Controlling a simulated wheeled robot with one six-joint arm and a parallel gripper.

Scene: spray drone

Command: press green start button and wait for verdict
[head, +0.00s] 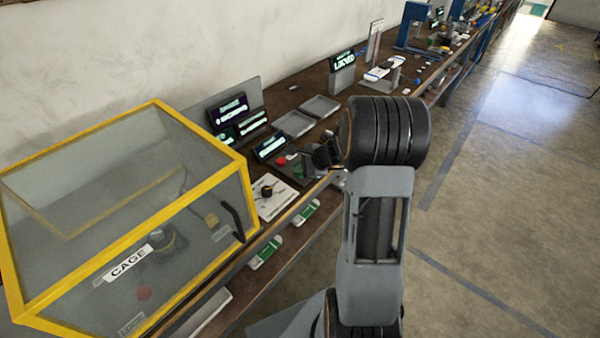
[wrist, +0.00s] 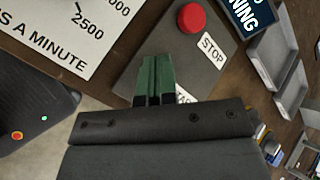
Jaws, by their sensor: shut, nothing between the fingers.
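My gripper (wrist: 155,60) is shut and empty, its greenish fingers pointing down at a dark control panel (wrist: 152,38). In the head view it is mostly hidden by my own arm. A red stop button (wrist: 191,18) with a STOP label (wrist: 212,47) stands to the right of the fingertips. A second white label (wrist: 184,97) is partly covered by the fingers. The green start button cannot be made out; the fingers may hide it, and I cannot tell whether they touch it. A lit display (wrist: 251,14) beside the panel shows text ending in "NING"; it also appears in the head view (head: 270,147).
A yellow-framed clear cage (head: 110,270) labelled CAGE stands at left. A white dial plate (wrist: 65,35) lies beside the panel. More displays (head: 230,110) and grey trays (head: 293,124) stand behind. The bench continues to the back right; the floor at right is clear.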

